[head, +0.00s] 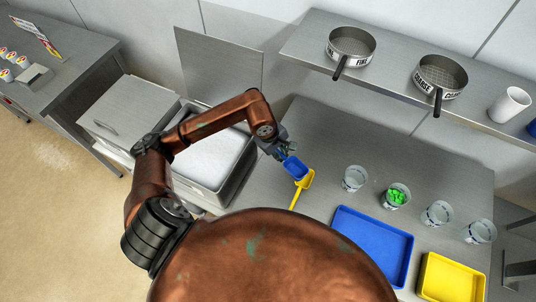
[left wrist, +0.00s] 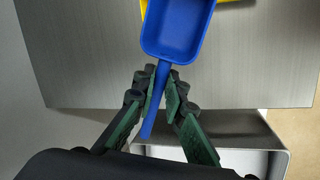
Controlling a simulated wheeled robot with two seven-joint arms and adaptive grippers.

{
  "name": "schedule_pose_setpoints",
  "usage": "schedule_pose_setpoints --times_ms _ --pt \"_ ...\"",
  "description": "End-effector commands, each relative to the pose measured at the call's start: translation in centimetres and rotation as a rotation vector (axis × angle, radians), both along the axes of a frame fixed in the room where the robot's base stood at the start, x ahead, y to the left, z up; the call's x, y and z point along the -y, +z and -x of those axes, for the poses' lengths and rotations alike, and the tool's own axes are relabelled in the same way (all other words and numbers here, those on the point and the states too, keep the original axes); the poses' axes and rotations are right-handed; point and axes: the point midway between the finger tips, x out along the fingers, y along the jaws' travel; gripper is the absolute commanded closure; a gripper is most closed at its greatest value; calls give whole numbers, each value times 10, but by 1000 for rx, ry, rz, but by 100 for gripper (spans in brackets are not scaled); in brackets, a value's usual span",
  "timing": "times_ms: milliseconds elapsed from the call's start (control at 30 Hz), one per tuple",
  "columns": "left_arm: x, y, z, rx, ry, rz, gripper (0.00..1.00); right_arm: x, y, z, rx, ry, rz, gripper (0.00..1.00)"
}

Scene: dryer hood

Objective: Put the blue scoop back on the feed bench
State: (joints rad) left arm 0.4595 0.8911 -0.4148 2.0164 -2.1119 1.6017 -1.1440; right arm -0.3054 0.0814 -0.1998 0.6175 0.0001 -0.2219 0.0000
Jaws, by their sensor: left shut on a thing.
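The blue scoop (head: 294,167) is in my left gripper (head: 277,147), above the left part of the steel bench (head: 325,130). In the left wrist view the blue scoop (left wrist: 178,28) points away from me, and my left gripper (left wrist: 160,82) is shut on its handle. A yellow scoop (head: 301,188) lies on the bench just below and beside the blue one in the head view; a bit of yellow shows behind the blue scoop in the wrist view. I cannot tell whether the blue scoop touches the bench or the yellow scoop. My right gripper is not seen.
Clear cups (head: 354,178), one with green pieces (head: 396,195), stand right of the scoops. A blue tray (head: 372,246) and a yellow tray (head: 452,279) lie in front. An open bin of white material (head: 215,160) is left. A shelf (head: 395,75) holds two sieves and a white cup.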

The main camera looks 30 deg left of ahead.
Motion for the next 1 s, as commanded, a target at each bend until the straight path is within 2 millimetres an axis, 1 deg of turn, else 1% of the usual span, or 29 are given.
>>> schedule_pose_setpoints --times_ms 33,100,167,200,267,400,467,567,667,833,900,1000 --pt "-13 -5 -3 -6 7 1 100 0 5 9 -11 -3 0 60" --pt "-29 -13 -8 -7 7 2 100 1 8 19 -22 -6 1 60" --pt "-43 -19 -11 -7 8 1 100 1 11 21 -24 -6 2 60" --pt "-47 -29 -12 -7 6 3 100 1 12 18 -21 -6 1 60" --pt "-56 -40 -14 -7 4 2 100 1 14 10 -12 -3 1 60" --pt "-71 -59 -18 -4 3 3 100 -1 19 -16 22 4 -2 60" --pt "-74 -63 -20 -2 1 2 100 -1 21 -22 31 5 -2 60" --pt "-78 -68 -21 -2 -1 1 100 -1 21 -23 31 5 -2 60" --pt "-85 -78 -21 -3 2 3 100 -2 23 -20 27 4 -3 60" --pt "-84 -99 -22 -3 0 5 100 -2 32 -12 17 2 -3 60" --pt "-85 -105 -22 -1 0 4 100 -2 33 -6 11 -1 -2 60" --pt "-86 -108 -22 0 -1 1 100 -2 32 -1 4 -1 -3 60"
